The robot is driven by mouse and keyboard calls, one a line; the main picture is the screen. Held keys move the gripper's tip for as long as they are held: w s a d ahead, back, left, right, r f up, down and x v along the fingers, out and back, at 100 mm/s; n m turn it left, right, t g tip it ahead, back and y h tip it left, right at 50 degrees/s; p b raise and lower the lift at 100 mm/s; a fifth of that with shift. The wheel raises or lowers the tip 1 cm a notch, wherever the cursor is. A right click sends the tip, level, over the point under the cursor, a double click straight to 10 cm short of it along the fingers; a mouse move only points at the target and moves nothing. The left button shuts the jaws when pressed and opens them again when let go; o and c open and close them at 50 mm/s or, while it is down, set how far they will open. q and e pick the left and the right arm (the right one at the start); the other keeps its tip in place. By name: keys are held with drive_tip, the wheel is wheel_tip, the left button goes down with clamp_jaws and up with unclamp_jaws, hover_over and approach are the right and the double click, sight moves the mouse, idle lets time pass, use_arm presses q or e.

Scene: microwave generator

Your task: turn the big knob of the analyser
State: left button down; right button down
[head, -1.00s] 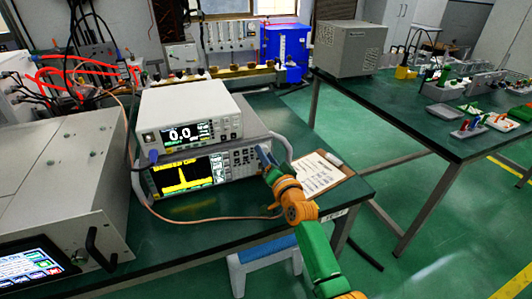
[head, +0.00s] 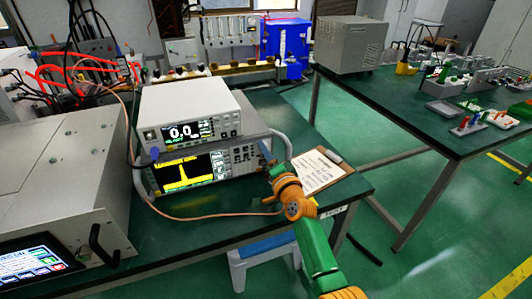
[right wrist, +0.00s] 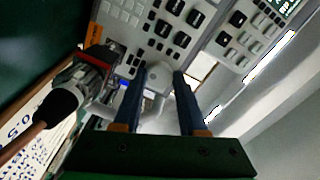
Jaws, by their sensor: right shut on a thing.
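The analyser (head: 188,173) is the lower grey instrument on the green bench in the head view, its screen showing a yellow trace. Its button panel (right wrist: 172,38) shows in the right wrist view. My right gripper (head: 265,154) is at the right end of the analyser's front. In the right wrist view my right gripper (right wrist: 158,78) has its two blue fingers on either side of the pale big knob (right wrist: 153,74), shut on it. The knob is hidden in the head view by the gripper. My left gripper is not in view.
A white meter (head: 190,117) reading 0.0 sits on the analyser. A cable with a black plug (right wrist: 58,104) runs close beside the fingers. A clipboard (head: 318,170) lies right of the analyser. A large grey unit (head: 60,180) stands at the left.

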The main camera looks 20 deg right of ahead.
drive_tip(key=c, duration=0.7)
unclamp_jaws()
drive_tip(key=shift+c, duration=0.2)
drive_tip(key=shift+s, duration=0.3)
drive_tip(key=s+p, duration=0.1)
drive_tip(key=s, duration=0.5)
drive_tip(key=shift+s, duration=0.25)
